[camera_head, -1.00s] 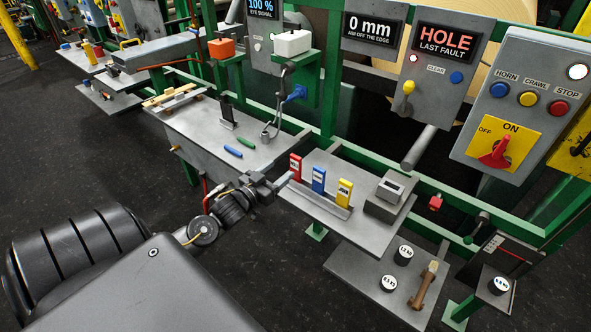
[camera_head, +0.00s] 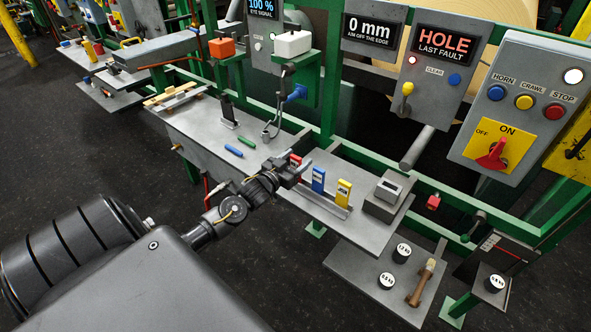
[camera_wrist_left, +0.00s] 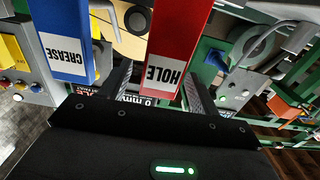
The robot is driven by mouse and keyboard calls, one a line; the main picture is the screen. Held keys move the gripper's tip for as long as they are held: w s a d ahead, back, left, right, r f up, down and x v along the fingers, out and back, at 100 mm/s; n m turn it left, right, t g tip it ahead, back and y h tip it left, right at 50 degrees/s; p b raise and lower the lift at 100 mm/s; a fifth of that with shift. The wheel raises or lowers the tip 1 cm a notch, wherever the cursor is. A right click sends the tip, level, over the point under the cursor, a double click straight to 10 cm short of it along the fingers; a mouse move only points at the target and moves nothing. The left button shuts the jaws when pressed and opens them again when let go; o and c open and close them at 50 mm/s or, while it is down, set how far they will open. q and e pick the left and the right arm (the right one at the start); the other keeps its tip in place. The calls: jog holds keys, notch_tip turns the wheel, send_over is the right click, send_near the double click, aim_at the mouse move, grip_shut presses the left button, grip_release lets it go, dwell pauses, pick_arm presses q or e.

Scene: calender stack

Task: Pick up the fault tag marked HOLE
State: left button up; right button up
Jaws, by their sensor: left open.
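The red fault tag marked HOLE (camera_head: 295,159) stands at the left end of a row of three tags in a rack on a grey shelf (camera_head: 365,232). In the left wrist view the red tag (camera_wrist_left: 178,45) shows its HOLE label upside down, between my two fingers. My left gripper (camera_head: 299,170) is open at the red tag, one finger to each side, and hides much of it in the head view. The blue tag (camera_head: 318,179), marked GREASE in the left wrist view (camera_wrist_left: 66,40), and the yellow tag (camera_head: 343,192) stand to its right. My right gripper is not in view.
A grey box with a small display (camera_head: 388,191) stands right of the tags. Blue and green pens (camera_head: 234,151) lie on the bench to the left. A screen behind reads HOLE, LAST FAULT (camera_head: 444,46). A lower shelf holds weights (camera_head: 402,252) and a wooden-handled tool (camera_head: 420,283).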

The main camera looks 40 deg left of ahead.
pick_arm(q)
jog(key=c, duration=1.1)
jog(key=shift+o, duration=0.2)
jog(key=shift+r, duration=0.1)
jog(key=shift+r, duration=0.25)
notch_tip(320, 180, up, 2)
jog(key=shift+r, duration=0.15)
jog(key=s+d+r+b, duration=0.2)
jog(key=s+d+r, duration=0.7)
jog(key=d+r, duration=0.1)
jog(key=shift+s, duration=0.35)
